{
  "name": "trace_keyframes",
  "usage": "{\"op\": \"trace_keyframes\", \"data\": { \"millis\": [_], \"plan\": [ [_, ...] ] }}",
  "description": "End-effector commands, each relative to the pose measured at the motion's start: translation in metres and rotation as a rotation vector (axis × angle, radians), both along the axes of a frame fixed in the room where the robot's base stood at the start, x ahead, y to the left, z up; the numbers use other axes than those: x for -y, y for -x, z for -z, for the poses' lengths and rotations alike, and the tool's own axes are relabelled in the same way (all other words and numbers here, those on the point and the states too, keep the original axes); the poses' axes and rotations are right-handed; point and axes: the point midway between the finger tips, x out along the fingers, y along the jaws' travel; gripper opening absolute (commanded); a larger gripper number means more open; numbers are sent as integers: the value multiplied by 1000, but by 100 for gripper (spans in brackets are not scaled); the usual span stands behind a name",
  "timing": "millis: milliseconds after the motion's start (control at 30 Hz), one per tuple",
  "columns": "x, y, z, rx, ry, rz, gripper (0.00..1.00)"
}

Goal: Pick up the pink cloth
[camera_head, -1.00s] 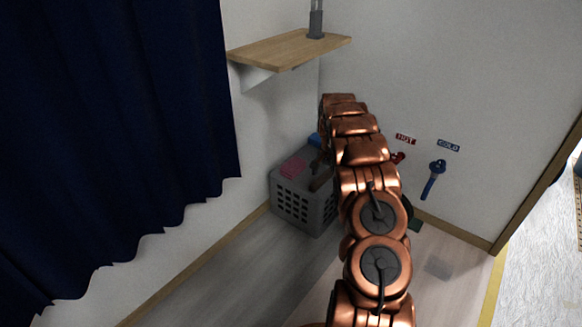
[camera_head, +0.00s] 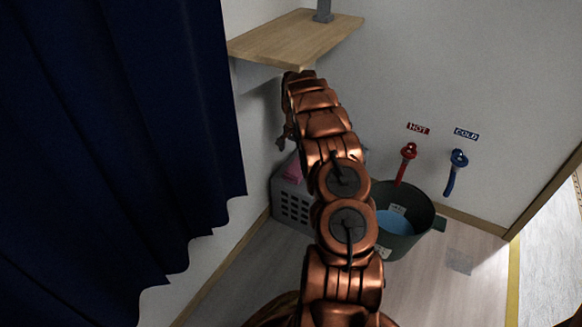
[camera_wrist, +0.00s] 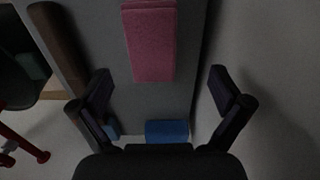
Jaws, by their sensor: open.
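The pink cloth (camera_head: 294,174) lies on top of the grey crate (camera_head: 290,205), partly hidden behind my arm in the head view. In the wrist view the pink cloth (camera_wrist: 150,40) is a folded oblong at the top centre, ahead of my gripper and apart from it. My gripper (camera_wrist: 160,90) is open and empty, with one dark finger on each side of the picture. In the head view my gripper (camera_head: 284,138) shows only partly, beside my arm and above the crate.
A blue cloth (camera_wrist: 167,131) lies near the pink one, and a brown rod-like object (camera_wrist: 58,45) is at the left. A wooden shelf (camera_head: 295,38) juts out above my arm. A dark bucket (camera_head: 412,240) with blue contents stands right of the crate, below red (camera_head: 405,160) and blue (camera_head: 456,170) taps.

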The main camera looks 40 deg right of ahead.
Motion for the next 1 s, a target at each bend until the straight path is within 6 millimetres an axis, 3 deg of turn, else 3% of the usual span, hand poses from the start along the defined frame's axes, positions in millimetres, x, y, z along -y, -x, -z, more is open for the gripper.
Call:
{"op": "trace_keyframes", "data": {
  "millis": [600,933,1000],
  "plan": [
    [5,9,66,0,-1,3,100],
    [4,8,69,0,0,0,100],
    [3,8,69,0,-1,0,94]
  ]
}}
